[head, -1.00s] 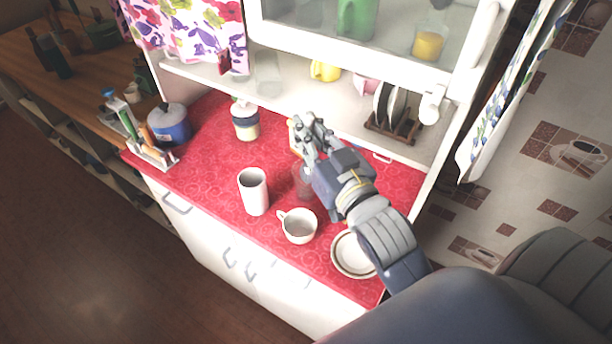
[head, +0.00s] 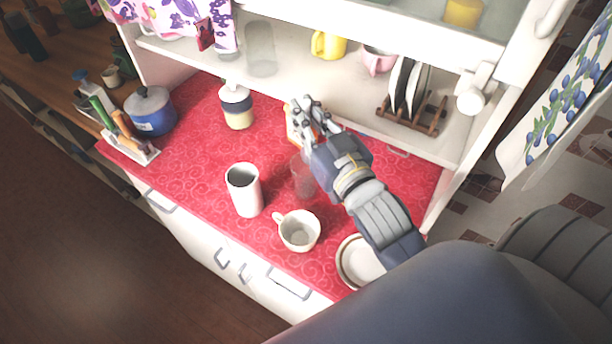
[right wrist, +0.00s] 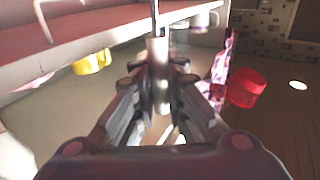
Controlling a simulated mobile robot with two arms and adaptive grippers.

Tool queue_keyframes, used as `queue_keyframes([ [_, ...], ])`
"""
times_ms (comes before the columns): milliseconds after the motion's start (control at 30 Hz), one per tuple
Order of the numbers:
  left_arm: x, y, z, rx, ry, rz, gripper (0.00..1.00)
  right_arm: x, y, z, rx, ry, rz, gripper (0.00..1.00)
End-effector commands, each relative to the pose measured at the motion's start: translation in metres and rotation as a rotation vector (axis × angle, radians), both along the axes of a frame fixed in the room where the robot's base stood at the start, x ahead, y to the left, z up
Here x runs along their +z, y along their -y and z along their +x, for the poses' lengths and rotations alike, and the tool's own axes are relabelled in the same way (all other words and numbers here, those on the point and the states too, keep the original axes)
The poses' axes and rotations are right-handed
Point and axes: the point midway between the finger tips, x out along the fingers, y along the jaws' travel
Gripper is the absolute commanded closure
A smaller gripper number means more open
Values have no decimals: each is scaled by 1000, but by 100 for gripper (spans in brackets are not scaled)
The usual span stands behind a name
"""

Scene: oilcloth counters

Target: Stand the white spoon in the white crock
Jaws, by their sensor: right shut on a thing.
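The white crock (head: 245,198) is a tall, open white cylinder standing upright on the red counter, left of centre in the head view. It looks empty from here. My right gripper (head: 303,112) is above the back of the counter, behind and to the right of the crock. In the right wrist view its fingers (right wrist: 159,92) are shut on a pale, narrow thing, which I take to be the white spoon (right wrist: 158,50). The spoon can hardly be made out in the head view. My left gripper is not in view.
A white cup (head: 299,232) and a plate (head: 358,262) are near the counter's front edge. A clear glass (head: 304,180) stands beside the crock. A banded jar (head: 236,106) and a blue pot (head: 150,112) are further left. A shelf (head: 300,82) overhangs the back.

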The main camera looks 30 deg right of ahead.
Motion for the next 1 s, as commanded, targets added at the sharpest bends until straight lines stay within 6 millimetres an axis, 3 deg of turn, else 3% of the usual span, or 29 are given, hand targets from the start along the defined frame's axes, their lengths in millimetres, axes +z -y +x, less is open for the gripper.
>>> queue_keyframes([
  [200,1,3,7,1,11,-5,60,-41,0,-1,-1,-7,1,100],
  [600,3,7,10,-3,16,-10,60,-87,0,-1,-1,-3,1,100],
  [1000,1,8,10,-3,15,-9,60,-94,0,-1,0,-1,1,100],
])
